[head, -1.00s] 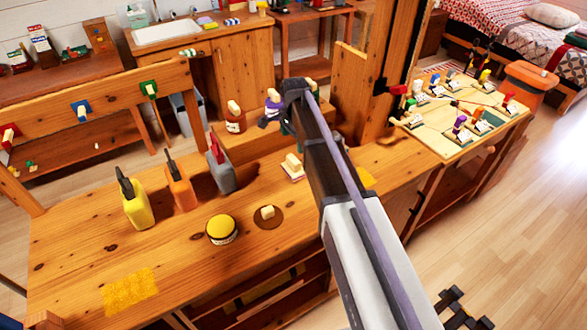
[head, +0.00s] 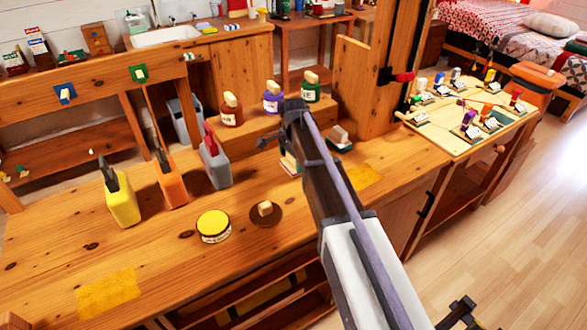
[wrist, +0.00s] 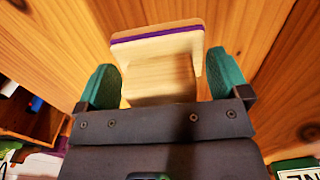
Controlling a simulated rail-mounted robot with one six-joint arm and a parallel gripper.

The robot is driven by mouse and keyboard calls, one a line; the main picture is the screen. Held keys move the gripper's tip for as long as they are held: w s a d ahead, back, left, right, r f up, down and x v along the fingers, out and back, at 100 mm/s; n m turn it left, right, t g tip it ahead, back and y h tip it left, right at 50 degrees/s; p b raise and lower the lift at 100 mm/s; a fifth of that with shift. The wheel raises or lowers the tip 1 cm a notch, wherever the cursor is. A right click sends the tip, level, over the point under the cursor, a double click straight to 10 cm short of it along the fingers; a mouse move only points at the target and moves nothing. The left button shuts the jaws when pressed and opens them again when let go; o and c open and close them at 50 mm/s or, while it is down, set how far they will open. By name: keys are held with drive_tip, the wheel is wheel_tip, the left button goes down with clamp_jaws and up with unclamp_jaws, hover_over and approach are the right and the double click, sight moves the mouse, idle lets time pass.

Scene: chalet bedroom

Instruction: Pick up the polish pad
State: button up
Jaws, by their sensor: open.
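A small block-shaped pad with a pale wooden handle, which I take to be the polish pad (wrist: 160,38), shows in the wrist view with a thin purple layer along its base. In the head view, the pad (head: 289,163) stands on the workbench, partly hidden by my arm. My gripper (wrist: 163,82) is open. Its two teal fingers stand on either side of the wooden handle, with a visible gap at the right finger; contact on the left is hard to tell. In the head view the fingers are mostly hidden behind the arm.
On the workbench (head: 160,255), a yellow-lidded tin (head: 213,225) and a brown disc with a wooden knob (head: 266,214) stand left of the pad. Yellow, orange and grey bottles stand farther left. A raised shelf with labelled jars (head: 231,110) lies behind. A dark knobbed block (head: 340,139) is close right.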

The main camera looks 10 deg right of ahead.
drive_tip(key=c, duration=0.6)
drive_tip(key=shift+r, duration=0.2)
wheel_tip(320, 180, up, 10)
drive_tip(key=p, duration=1)
drive_tip(key=shift+f, duration=0.15)
drive_tip(key=o, duration=0.5)
drive_tip(key=c, duration=0.3)
